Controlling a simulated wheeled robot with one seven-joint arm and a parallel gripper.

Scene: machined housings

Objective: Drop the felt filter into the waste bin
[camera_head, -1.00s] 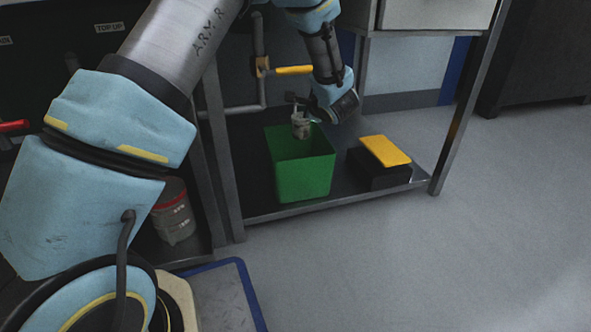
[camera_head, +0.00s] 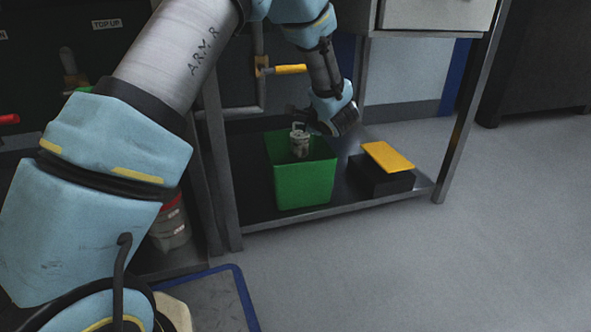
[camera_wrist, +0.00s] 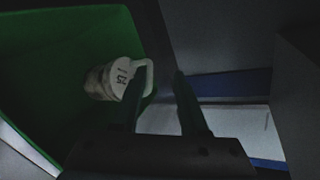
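The felt filter (camera_head: 299,147) is a small, dirty whitish cylinder with a pale cap and a loop handle. In the head view it shows within the mouth of the green waste bin (camera_head: 304,186). In the wrist view the filter (camera_wrist: 106,82) is tilted against the green of the bin (camera_wrist: 50,60), its handle beside my left finger. I cannot tell whether it touches the bin's floor. My gripper (camera_wrist: 160,73) has its fingers apart, with no filter body between them. In the head view my gripper (camera_head: 296,113) is just above the filter, partly dark and hard to make out.
The bin stands on a dark low shelf (camera_head: 240,205) between metal legs. A black box with a yellow top (camera_head: 388,157) is right of the bin. A pipe with a yellow valve handle (camera_head: 290,69) is behind. Open grey floor (camera_head: 430,270) lies in front.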

